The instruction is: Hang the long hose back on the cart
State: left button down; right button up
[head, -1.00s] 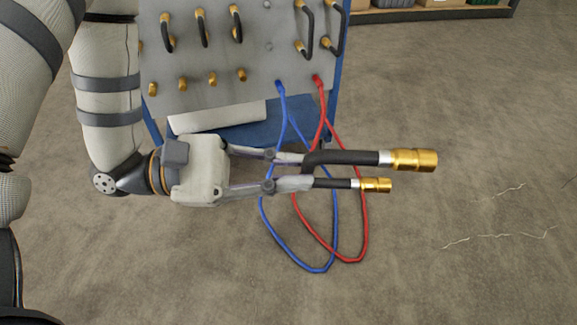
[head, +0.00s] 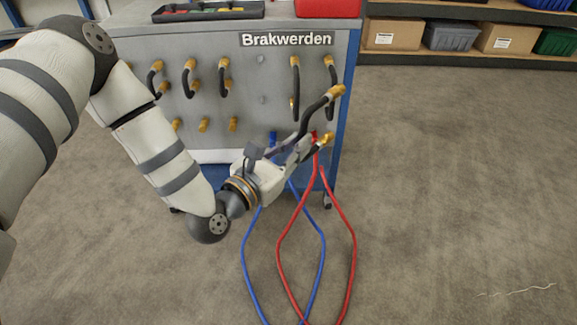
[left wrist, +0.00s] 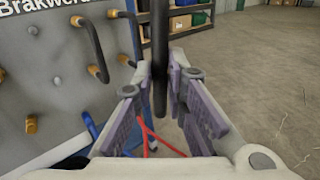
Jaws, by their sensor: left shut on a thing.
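In the left wrist view the hose (left wrist: 160,55) runs upright between the fingers. The cart (head: 262,112) has a grey panel marked "Brakwerden" and a blue frame. Two bare grey pegs (head: 261,72) sit mid-panel, one above the other. My right gripper is not in view.
Several short black hoses (head: 190,80) hang at the panel's left, and two longer ones (head: 295,82) at its right. Blue (head: 323,240) and red (head: 353,235) hoses loop down to the floor. A shelf with boxes (head: 393,33) stands behind. The floor at right is clear.

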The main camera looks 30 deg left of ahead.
pick_arm(q)
jog(key=w+a+f+n+g+y+p, duration=0.2)
jog(key=a+f+n+g+y+p, duration=0.1)
jog(key=a+n+y, duration=0.75)
jog(key=w+a+m+y+b, duration=0.1)
jog(key=w+a+y+b, duration=0.1)
jog(key=w+a+b, duration=0.2)
jog(key=w, duration=0.3)
jog(key=shift+w+a, duration=0.35)
jog(key=shift+a, duration=0.05)
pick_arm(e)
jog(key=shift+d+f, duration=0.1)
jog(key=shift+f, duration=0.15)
pick_arm(q)
jog(key=shift+f+m, duration=0.1)
jog(key=shift+m, duration=0.15)
jog(key=shift+s+d+f+y+b, duration=0.1)
jog(key=shift+y+b, duration=0.15)
jog(key=shift+b, duration=0.15)
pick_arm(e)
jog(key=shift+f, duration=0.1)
pick_arm(q)
jog(key=shift+w, duration=0.2)
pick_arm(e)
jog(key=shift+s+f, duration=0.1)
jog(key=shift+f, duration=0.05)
